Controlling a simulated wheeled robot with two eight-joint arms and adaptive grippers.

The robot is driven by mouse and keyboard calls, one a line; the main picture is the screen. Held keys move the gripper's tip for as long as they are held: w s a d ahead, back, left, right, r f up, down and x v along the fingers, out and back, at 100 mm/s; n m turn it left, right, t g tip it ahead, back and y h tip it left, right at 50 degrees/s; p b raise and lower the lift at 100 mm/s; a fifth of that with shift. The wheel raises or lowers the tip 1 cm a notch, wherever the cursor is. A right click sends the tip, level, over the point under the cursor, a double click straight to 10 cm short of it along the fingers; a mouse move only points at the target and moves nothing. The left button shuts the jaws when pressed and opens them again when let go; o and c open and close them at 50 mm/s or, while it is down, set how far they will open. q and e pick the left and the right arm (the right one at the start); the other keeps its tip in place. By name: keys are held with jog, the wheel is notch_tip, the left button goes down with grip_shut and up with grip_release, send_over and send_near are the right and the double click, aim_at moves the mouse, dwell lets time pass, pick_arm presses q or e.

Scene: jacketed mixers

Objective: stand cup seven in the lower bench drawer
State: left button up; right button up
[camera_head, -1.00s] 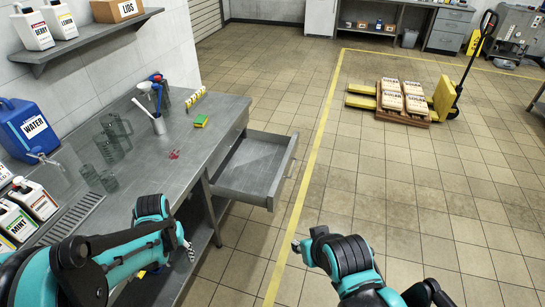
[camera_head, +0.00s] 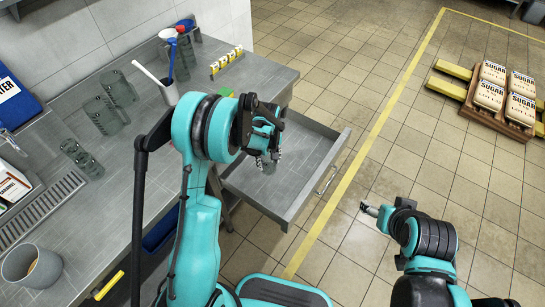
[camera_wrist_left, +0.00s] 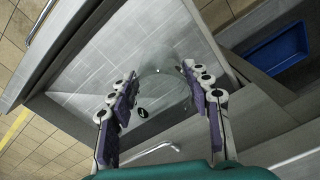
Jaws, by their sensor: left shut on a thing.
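The open bench drawer (camera_head: 302,199) sticks out from the front of the bench, and its grey floor looks otherwise bare. My left gripper (camera_head: 270,157) is over the drawer, near its bench side. In the left wrist view its fingers (camera_wrist_left: 166,112) are shut on a clear glass cup (camera_wrist_left: 165,90) with a small dark mark. The cup is hard to make out in the head view, and I cannot tell whether its base touches the drawer floor. My right gripper (camera_head: 370,209) is out over the floor to the right, its finger opening unclear.
Several clear cups and jugs (camera_head: 103,116) stand on the bench (camera_head: 120,190). A blue bin (camera_wrist_left: 280,50) sits beneath the bench.

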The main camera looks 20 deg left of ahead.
pick_arm(q)
jog(key=w+f+n+b, duration=0.1)
jog(key=f+b, duration=0.1)
jog(key=f, duration=0.4)
jog(key=w+f+n+b, duration=0.2)
jog(key=f, duration=0.4)
jog(key=w+f+n+b, duration=0.1)
jog(key=f+n+b, duration=0.1)
jog(key=f, duration=0.4)
jog(key=shift+w+d+f, duration=0.1)
jog(key=shift+w+f, duration=0.15)
jog(key=shift+w, duration=0.1)
jog(key=shift+r, duration=0.1)
jog(key=o, duration=1.2)
